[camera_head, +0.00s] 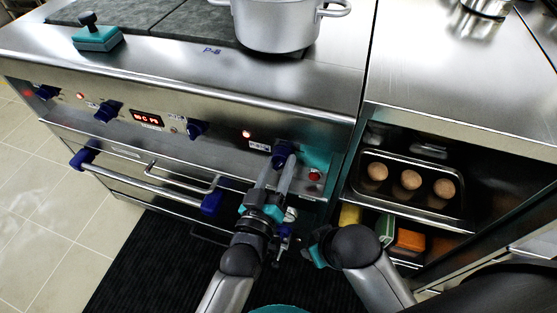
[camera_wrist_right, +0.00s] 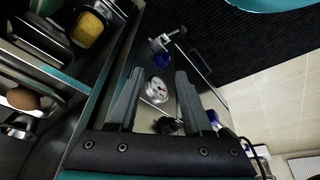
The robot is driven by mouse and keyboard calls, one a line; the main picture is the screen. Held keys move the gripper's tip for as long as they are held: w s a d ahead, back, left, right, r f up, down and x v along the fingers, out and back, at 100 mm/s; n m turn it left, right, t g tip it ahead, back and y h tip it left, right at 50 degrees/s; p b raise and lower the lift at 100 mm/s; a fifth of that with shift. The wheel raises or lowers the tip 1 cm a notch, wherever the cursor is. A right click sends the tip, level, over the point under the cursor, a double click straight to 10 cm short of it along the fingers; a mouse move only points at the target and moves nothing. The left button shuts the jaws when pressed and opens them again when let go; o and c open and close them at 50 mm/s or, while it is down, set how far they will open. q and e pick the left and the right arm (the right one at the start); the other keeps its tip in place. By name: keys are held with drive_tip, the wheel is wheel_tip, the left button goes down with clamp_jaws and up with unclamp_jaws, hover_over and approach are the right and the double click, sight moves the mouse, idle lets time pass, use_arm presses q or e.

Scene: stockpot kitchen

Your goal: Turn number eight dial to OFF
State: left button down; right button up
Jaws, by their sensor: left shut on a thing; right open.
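The control panel on the stove front (camera_head: 165,119) carries a row of blue dials. My left gripper (camera_head: 276,168) is shut on the rightmost blue dial (camera_head: 282,150), with a finger on each side of it. The fingers partly cover this dial, and I cannot read its number or its pointer. The other blue dials stand clear at the left (camera_head: 45,92), left of the middle (camera_head: 108,111) and in the middle (camera_head: 197,130). My right gripper (camera_wrist_right: 156,84) is open and empty in the right wrist view, below the panel and apart from the dials.
Blue-ended oven handles (camera_head: 150,185) stick out below the panel. At right, an open shelf holds a tray (camera_head: 455,212) of brown eggs. A round gauge (camera_wrist_right: 157,90) shows between my right fingers.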

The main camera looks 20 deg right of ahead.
use_arm(q)
drive_tip(key=n, duration=0.2)
drive_tip(key=shift+n+p, duration=0.4)
drive_tip(key=shift+n, duration=1.2)
use_arm(e)
drive_tip(key=shift+s+f+g, duration=0.15)
drive_tip(key=shift+s+f, duration=0.05)
drive_tip(key=shift+f, duration=0.65)
drive_tip(key=shift+s+f+g, duration=0.15)
drive_tip(key=shift+f, duration=0.75)
use_arm(q)
drive_tip(key=shift+c, duration=1.6)
unclamp_jaws()
drive_tip(key=shift+s, duration=0.1)
drive_tip(key=shift+s+a+p, duration=0.1)
drive_tip(key=shift+s+p, duration=0.05)
drive_tip(key=shift+p, duration=0.2)
drive_tip(key=p+v, duration=0.4)
drive_tip(key=v, duration=1)
drive_tip(key=shift+s+a, duration=0.25)
drive_tip(key=shift+s, duration=0.1)
use_arm(e)
drive_tip(key=s+d+f+g, duration=0.1)
drive_tip(key=s+f, duration=0.3)
drive_tip(key=f, duration=0.4)
drive_tip(key=shift+d, duration=0.4)
